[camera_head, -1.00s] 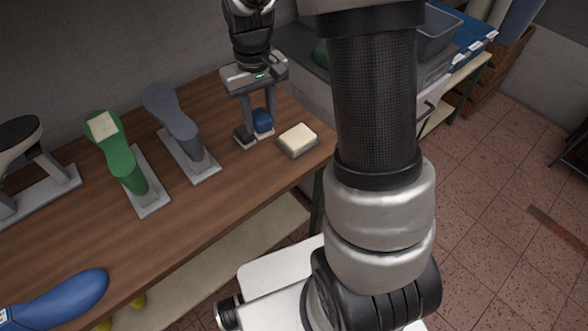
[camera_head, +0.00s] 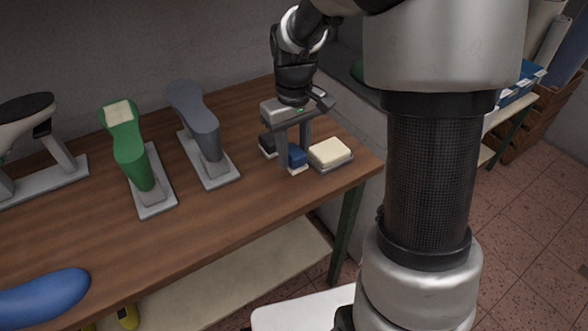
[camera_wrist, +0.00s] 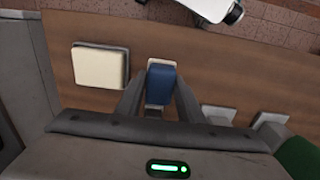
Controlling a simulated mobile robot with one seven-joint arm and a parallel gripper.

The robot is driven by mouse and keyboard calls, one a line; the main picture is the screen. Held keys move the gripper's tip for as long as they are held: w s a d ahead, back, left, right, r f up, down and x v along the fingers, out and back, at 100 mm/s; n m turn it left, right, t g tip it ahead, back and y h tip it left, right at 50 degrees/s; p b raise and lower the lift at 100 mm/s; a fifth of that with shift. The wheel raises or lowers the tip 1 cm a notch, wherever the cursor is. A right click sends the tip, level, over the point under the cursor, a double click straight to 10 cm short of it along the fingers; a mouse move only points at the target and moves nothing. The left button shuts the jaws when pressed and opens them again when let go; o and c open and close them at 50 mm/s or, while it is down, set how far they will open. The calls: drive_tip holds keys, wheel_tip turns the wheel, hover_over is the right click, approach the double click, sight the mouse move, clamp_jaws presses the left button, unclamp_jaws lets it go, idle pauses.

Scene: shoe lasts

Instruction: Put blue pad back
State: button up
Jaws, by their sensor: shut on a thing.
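The blue pad (camera_head: 297,156) has a blue body with a pale layer along its lower edge. It is at the right end of the wooden bench. My gripper (camera_head: 294,160) points down and is shut on it, one finger on each side. The wrist view shows the blue pad (camera_wrist: 162,82) between the two fingers, with pale edges at its ends. I cannot tell whether its underside touches the bench.
A cream pad on a grey base (camera_head: 330,153) lies close to the right, near the bench edge. A grey last (camera_head: 196,118) and a green last (camera_head: 127,147) stand on plates to the left. A blue last (camera_head: 42,297) lies front left. The bench front middle is clear.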

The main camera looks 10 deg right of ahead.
sight(294, 167)
drive_tip(key=shift+f+b, duration=0.5)
drive_tip(key=shift+f, duration=1.8)
drive_tip(key=shift+f, duration=0.2)
drive_tip(key=o, duration=1)
drive_tip(key=shift+c, duration=0.2)
drive_tip(key=shift+r, duration=0.1)
